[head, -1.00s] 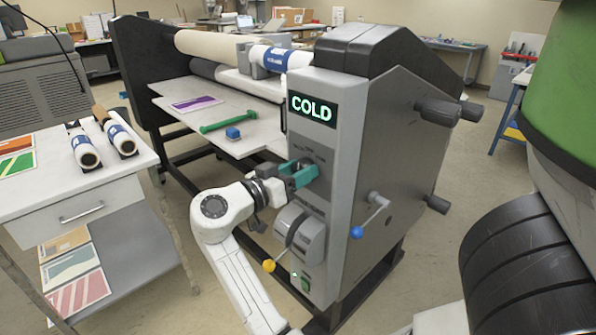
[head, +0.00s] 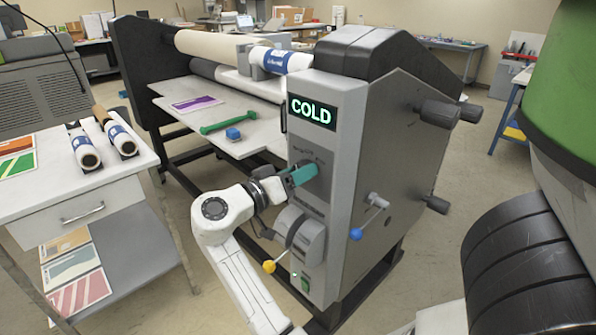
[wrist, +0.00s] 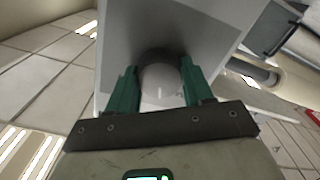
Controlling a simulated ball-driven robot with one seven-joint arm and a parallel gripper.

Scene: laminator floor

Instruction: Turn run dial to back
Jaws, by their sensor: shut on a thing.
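The run dial (wrist: 160,85) is a round grey knob with a small white mark, set on the laminator's grey front panel. In the wrist view it sits between the two green fingers of my gripper (wrist: 160,92). In the head view my gripper (head: 304,174) is at the panel below the lit "COLD" display (head: 311,111), shut on the dial and hiding most of it. The panel lettering around the dial is too small to read.
Below the dial are a grey rounded housing (head: 312,241), a yellow-knobbed lever (head: 269,267) and a green switch (head: 305,283). A blue-knobbed crank (head: 356,233) sticks out of the machine's side. A white table (head: 100,182) with rolls stands at left.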

